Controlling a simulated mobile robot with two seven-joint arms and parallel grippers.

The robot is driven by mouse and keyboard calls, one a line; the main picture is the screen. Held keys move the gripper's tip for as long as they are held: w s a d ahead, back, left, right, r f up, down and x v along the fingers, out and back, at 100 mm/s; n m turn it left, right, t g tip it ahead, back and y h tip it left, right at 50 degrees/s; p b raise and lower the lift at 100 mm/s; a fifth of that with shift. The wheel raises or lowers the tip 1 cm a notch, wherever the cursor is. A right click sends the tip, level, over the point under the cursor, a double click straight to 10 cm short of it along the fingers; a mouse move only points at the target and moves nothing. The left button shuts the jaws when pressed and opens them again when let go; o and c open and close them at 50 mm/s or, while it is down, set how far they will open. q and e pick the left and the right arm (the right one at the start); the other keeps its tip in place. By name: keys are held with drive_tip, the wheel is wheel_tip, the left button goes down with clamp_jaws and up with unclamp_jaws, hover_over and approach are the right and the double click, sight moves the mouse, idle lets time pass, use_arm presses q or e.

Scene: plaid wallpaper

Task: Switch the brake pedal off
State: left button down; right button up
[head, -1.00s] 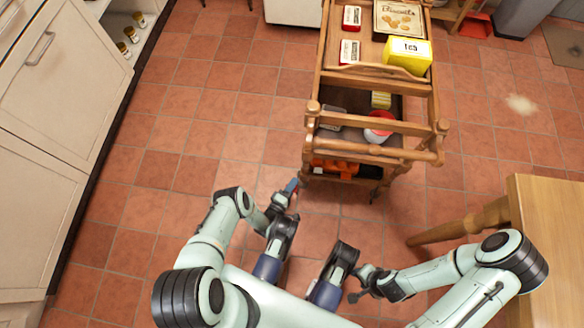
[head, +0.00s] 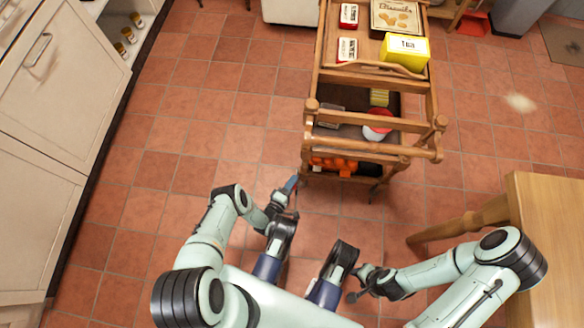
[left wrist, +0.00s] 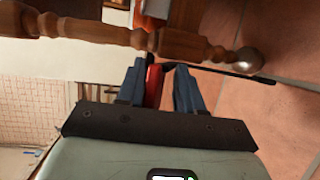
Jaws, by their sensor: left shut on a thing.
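The brake pedal (left wrist: 153,84) is a small red piece low on the wooden trolley (head: 345,86), seen between the two blue-grey fingers of my left gripper (left wrist: 158,82) in the left wrist view. The fingers are closed against its sides. In the head view my left gripper (head: 290,186) is at the trolley's near left leg, close to the floor; the pedal is not clear there. A turned wooden leg crosses just beyond the fingertips in the wrist view. My right gripper (head: 354,296) is away from the trolley, over the floor; its fingers are too small to judge.
The trolley carries a yellow tea box (head: 405,52), a biscuit tin (head: 397,17) and red packets on top, more goods below. A wooden table (head: 548,215) stands right, white cabinets (head: 60,100) left. Tiled floor (head: 215,110) between is clear.

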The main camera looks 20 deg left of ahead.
use_arm(q)
drive_tip(key=shift+w+a+r+t, duration=0.15)
drive_tip(key=shift+w+r+t, duration=0.15)
drive_tip(key=shift+w+r, duration=0.25)
drive_tip(key=c, duration=1.2)
unclamp_jaws()
drive_tip(key=shift+s, duration=0.2)
drive_tip(key=shift+s+f, duration=0.15)
